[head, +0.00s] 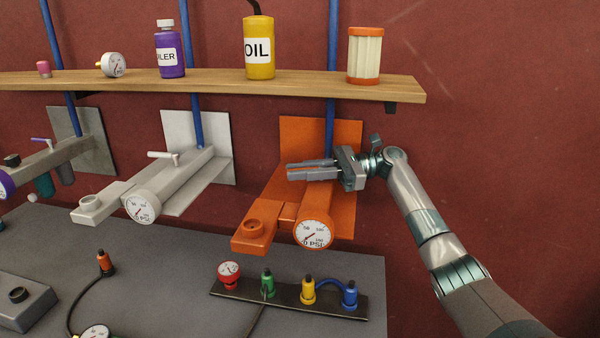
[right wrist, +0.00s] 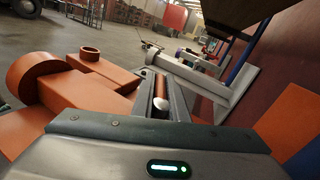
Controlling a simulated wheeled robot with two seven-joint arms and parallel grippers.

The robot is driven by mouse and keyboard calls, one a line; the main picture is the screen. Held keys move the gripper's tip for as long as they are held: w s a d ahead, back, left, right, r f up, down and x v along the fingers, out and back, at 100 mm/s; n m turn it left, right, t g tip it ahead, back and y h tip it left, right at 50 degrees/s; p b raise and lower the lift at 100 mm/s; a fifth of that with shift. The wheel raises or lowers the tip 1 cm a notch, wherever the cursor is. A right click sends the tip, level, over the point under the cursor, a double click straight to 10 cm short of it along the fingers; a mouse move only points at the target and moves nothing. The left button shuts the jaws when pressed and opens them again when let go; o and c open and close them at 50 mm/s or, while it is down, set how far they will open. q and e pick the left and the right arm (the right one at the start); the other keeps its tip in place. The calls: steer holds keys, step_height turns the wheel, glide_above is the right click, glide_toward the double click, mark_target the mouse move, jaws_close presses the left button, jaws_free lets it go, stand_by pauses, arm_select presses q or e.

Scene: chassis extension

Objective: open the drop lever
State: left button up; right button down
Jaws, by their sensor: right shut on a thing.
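The orange pressure device (head: 285,205) is fixed to an orange plate on the wall, with a round 0 PSI gauge at its front. My right gripper (head: 290,170) reaches in from the right, its fingers pointing left above the orange body. In the right wrist view, the fingers (right wrist: 160,78) are shut on a thin orange lever with a white tip (right wrist: 160,104). In the head view the fingers hide most of this lever. The orange body (right wrist: 90,95) lies to the left in the wrist view. My left gripper is not in view.
A white device (head: 170,190) with a similar lever and a darker one (head: 50,150) stand to the left. A wooden shelf (head: 210,84) with bottles and a filter runs above. Below, a grey table (head: 190,260) carries a strip of coloured fittings (head: 285,297).

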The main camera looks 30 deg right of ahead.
steer(key=c, duration=1.7)
jaws_free()
steer(key=shift+c, duration=0.2)
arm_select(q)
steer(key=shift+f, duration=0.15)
arm_select(e)
steer(key=shift+d, duration=0.2)
steer(key=shift+s+d, duration=0.1)
steer(key=shift+d, duration=0.15)
steer(key=b+v, duration=0.2)
steer(key=v, duration=0.3)
steer(key=shift+f, duration=0.15)
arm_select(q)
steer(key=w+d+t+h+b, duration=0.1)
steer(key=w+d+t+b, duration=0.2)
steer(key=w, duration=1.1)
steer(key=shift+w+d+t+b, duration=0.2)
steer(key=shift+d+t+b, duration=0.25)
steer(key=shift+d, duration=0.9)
arm_select(e)
steer(key=v, duration=1.1)
steer(key=shift+d, duration=0.3)
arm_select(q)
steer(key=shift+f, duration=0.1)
